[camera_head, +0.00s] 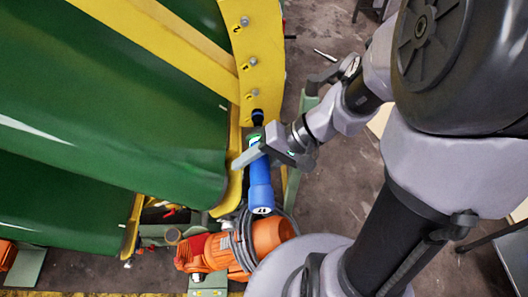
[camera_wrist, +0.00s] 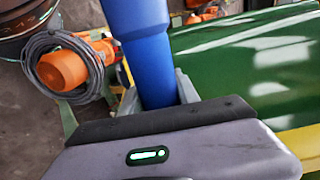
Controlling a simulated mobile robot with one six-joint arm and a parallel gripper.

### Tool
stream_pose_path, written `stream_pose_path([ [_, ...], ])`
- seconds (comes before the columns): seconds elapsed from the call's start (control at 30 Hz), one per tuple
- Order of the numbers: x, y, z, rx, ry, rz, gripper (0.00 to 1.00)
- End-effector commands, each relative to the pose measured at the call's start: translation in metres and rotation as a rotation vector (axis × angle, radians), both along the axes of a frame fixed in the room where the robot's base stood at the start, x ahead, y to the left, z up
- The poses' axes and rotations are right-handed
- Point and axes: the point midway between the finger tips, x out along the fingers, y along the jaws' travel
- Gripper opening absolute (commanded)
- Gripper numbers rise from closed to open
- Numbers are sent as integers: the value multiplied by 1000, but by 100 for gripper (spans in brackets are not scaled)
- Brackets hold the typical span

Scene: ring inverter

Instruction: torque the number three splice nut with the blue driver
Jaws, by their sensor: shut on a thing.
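The blue driver (camera_head: 260,185) is held in my gripper (camera_head: 262,150), whose jaws are shut around its body. Its dark socket end (camera_head: 258,117) points up the picture, at the lower end of the yellow splice plate (camera_head: 262,65). Several splice nuts show in a row along the plate; the upper ones include one at the top (camera_head: 244,21) and one in the middle (camera_head: 253,61). The lowest nut is hidden at the socket, and I cannot tell whether the socket sits fully on it. In the wrist view the blue driver (camera_wrist: 140,45) rises from between the jaws.
A large green drum with yellow bands (camera_head: 100,110) fills the left. An orange motor (camera_head: 235,245) with a coiled grey cable lies just below the driver; it also shows in the wrist view (camera_wrist: 68,70). Bare floor (camera_head: 320,195) lies right of the plate.

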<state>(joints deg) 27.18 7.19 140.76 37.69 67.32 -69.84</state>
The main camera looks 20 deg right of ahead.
Motion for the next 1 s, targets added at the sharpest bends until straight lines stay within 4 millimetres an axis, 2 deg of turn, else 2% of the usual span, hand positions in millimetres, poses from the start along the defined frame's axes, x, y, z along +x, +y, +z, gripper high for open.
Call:
stream_pose_path([
  [0.47, 0, 2, -3, -1, -3, 5, 0],
  [1.0, 44, -13, -1, 0, -2, 5, 0],
])
